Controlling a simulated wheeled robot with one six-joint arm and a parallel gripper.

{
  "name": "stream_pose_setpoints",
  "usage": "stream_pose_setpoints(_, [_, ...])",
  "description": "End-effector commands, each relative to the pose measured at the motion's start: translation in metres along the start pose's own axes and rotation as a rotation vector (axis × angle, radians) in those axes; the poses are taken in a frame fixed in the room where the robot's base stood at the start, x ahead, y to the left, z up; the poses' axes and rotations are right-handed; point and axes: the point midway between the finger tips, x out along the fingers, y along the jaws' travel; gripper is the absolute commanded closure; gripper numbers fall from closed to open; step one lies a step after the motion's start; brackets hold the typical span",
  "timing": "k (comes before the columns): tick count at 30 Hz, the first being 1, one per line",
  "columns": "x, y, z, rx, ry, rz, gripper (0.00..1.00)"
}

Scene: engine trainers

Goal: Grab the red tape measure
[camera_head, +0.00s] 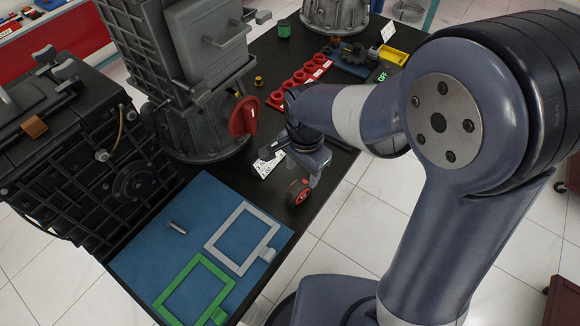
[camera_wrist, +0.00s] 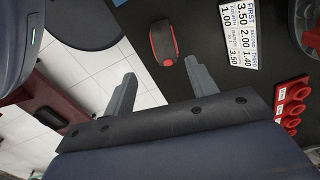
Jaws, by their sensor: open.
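The red tape measure (camera_head: 298,192), red with black, lies on the black tabletop near its right edge in the head view. In the wrist view the tape measure (camera_wrist: 163,44) shows as a rounded red body with a black top, just beyond my fingertips and closer to the right finger. My gripper (camera_wrist: 161,66) is open and empty, with its two fingers spread apart. In the head view my gripper (camera_head: 314,172) hangs just above and beside the tape measure. No contact is visible, and the exact height gap cannot be told.
A white printed card (camera_head: 267,165) lies left of my gripper. A red rack (camera_head: 300,80) of ring-shaped parts is farther back. A grey engine with a red knob (camera_head: 244,116) stands at left. A blue mat (camera_head: 190,225) with green and grey frames lies in front. White floor is beyond the table edge.

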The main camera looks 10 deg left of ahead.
Motion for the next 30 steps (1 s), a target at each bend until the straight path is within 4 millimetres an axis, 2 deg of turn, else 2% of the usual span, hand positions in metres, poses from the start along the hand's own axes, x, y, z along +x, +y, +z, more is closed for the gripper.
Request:
stream_pose_setpoints(5, [0.017,-0.005,0.004,0.031,-0.003,0.007,0.45])
stream_pose_setpoints(12, [0.052,-0.005,0.004,0.03,-0.003,0.007,0.45])
stream_pose_setpoints(20, [0.069,-0.004,0.003,0.03,-0.002,0.006,0.45])
stream_pose_setpoints(30, [0.109,-0.001,0.002,0.029,-0.002,0.005,0.45])
